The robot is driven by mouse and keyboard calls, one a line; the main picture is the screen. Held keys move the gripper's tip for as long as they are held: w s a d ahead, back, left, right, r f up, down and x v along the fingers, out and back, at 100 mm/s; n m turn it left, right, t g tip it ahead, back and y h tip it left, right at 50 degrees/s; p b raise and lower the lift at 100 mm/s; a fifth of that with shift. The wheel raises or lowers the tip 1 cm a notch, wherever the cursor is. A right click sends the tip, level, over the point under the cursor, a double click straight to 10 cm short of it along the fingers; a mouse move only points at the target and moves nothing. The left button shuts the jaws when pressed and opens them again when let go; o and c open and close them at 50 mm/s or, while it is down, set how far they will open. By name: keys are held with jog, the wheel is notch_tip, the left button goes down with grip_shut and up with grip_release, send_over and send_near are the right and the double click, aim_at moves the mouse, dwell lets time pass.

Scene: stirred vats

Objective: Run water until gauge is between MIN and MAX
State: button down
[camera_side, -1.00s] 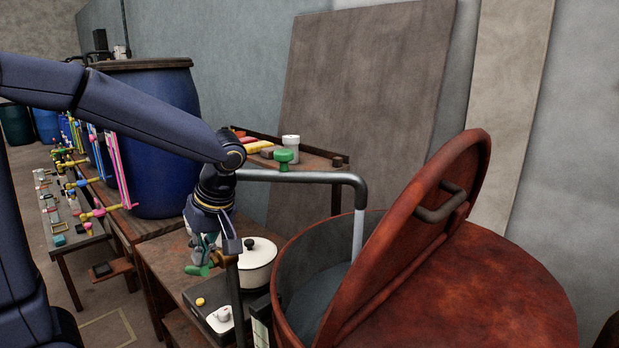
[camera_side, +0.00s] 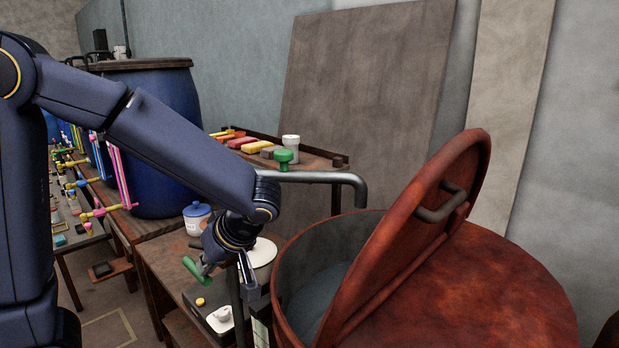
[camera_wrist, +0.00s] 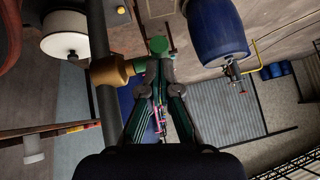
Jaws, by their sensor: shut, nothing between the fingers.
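The rust-red vat (camera_side: 292,285) stands at the right with its round lid (camera_side: 420,235) tilted open and grey liquid (camera_side: 318,290) inside. A grey pipe (camera_side: 330,177) bends down over it; no stream shows below its end. A green valve lever (camera_side: 196,268) is left of the vat, and the wrist view shows a green handle end (camera_wrist: 157,45) beside a brass fitting (camera_wrist: 108,71). My gripper (camera_wrist: 160,62) is shut and empty, its fingertips close to that handle; contact is unclear. A pale gauge strip (camera_side: 261,332) is on the vat's left side, its marks too small to read.
A large blue barrel (camera_side: 165,110) and pink-and-yellow piping (camera_side: 116,170) are at the left.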

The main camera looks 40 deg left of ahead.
dwell(0.4)
jog(key=a+r+v, duration=0.1)
jog(key=v, duration=1.2)
jog(key=shift+w, duration=0.15)
jog(key=shift+a, duration=0.1)
